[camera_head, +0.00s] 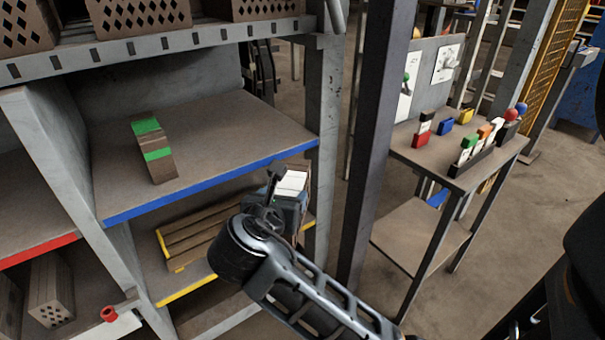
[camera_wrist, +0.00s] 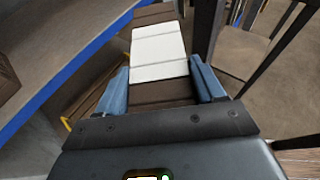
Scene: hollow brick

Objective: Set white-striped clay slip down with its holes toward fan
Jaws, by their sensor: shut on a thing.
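The white-striped clay slip (camera_wrist: 158,48) is a brown bar with a broad white band, seen between my fingers in the wrist view. In the head view its white face (camera_head: 291,182) shows just beyond my gripper (camera_head: 285,200). My gripper (camera_wrist: 160,88) is shut on the slip, one blue-grey finger along each side. The slip is held in the air at the right end of the shelves, in front of the blue-edged shelf's corner. Its holes are not visible. I cannot make out a fan in either view.
A green-striped slip (camera_head: 152,150) lies on the blue-edged shelf (camera_head: 235,130), which has bare room to its right. A yellow-edged shelf below holds brown bars (camera_head: 195,240). A dark post (camera_head: 368,150) stands close right of my gripper. Beyond it, a side table (camera_head: 425,147) carries coloured blocks.

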